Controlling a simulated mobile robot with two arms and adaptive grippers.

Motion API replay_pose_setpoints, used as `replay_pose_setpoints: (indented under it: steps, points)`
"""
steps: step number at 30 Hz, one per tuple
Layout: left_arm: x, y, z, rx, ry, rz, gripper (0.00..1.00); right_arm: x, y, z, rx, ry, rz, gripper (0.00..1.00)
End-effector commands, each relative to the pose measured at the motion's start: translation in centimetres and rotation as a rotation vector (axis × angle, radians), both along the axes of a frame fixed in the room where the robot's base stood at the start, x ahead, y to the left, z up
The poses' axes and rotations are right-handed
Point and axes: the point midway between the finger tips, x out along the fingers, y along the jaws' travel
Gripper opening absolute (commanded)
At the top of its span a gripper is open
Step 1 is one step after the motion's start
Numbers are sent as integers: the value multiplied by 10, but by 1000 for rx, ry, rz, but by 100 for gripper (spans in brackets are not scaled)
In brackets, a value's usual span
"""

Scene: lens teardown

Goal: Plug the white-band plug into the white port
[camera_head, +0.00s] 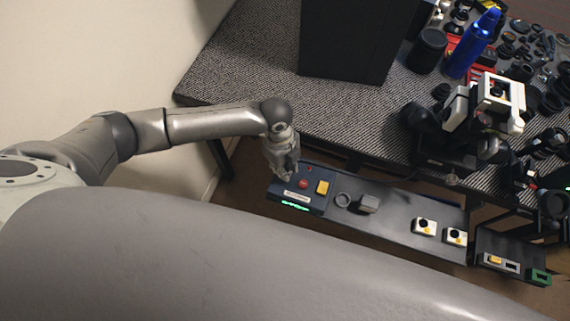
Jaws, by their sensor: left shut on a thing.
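My left gripper (289,174) hangs at the left end of a long dark shelf, just above a panel with a red button. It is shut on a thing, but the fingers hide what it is. I cannot make out a white band there. At the right end of the shelf, a dark port block (482,258) carries small framed openings. One opening with a pale frame (512,267) looks like the white port. Beside it a yellow piece (495,259) sits in another frame, and a green-framed port (541,276) is at the far right. My right gripper is not in view.
The shelf carries a control panel (316,203) with a yellow block (322,187), a grey ring (343,199), a grey block (369,203) and two white modules (424,226). Behind is a patterned table (250,62) with a black box (355,40), a blue bottle (472,45) and clutter.

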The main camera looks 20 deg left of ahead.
Motion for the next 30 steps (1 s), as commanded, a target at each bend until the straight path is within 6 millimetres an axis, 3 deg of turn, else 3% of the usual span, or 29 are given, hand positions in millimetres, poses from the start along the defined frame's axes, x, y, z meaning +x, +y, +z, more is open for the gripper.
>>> replay_pose_setpoints:
  steps: [4, 5, 10, 22, 30]
  points:
    - [0, 0, -4, 0, 0, 0, 5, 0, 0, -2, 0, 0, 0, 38]
    - [0, 0, -3, 0, 0, 0, 25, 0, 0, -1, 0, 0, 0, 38]
    - [0, 0, -3, 0, 0, 0, 47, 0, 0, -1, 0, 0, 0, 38]
    - [1, 0, 4, -2, -1, 0, 47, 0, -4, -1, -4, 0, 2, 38]
    - [4, 6, 53, -2, -6, 0, 47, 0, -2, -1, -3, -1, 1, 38]
